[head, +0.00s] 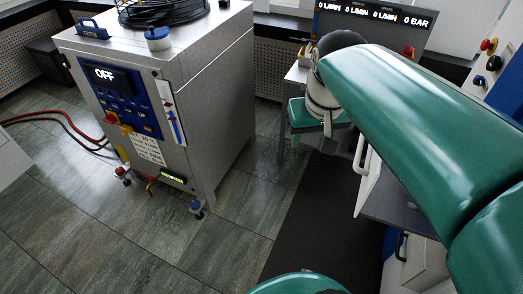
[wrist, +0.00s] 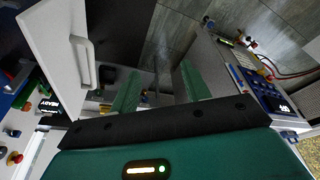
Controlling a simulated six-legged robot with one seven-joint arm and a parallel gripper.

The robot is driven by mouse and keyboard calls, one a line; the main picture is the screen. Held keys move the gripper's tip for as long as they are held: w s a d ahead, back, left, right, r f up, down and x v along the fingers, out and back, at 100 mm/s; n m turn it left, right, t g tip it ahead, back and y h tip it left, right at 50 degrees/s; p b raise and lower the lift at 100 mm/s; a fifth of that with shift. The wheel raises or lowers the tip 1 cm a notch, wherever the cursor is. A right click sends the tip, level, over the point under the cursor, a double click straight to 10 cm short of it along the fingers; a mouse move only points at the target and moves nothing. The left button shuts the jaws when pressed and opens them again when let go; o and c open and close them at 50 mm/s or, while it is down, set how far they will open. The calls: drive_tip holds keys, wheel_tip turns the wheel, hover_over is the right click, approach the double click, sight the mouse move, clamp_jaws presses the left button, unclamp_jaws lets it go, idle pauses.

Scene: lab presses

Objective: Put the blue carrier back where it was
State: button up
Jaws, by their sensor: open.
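My gripper (wrist: 160,88) shows in the wrist view with its two green fingers spread apart. Nothing is held between them; the tiled floor and a dark area show beyond. In the head view my green arm reaches across the right side and hides much of what lies behind it. No other clear carrier shows in either view.
The grey cabinet (head: 205,110) with an OFF display stands at the left; it also shows in the wrist view (wrist: 222,65). A white door with a handle (wrist: 82,62) stands close left of my fingers. Red hoses (head: 60,122) lie on the floor. The front-left floor is clear.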

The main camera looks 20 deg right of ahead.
drive_tip(key=s+a+f+n+t, duration=0.1)
drive_tip(key=s+a, duration=0.1)
drive_tip(key=a, duration=0.3)
drive_tip(key=s+a+f+n+t, duration=0.1)
drive_tip(key=a, duration=0.4)
drive_tip(key=shift+s+a+f+y, duration=0.15)
drive_tip(key=shift+s+f+y, duration=0.2)
drive_tip(key=shift+y, duration=0.05)
drive_tip(key=shift+s, duration=0.1)
drive_tip(key=shift+c, duration=1.2)
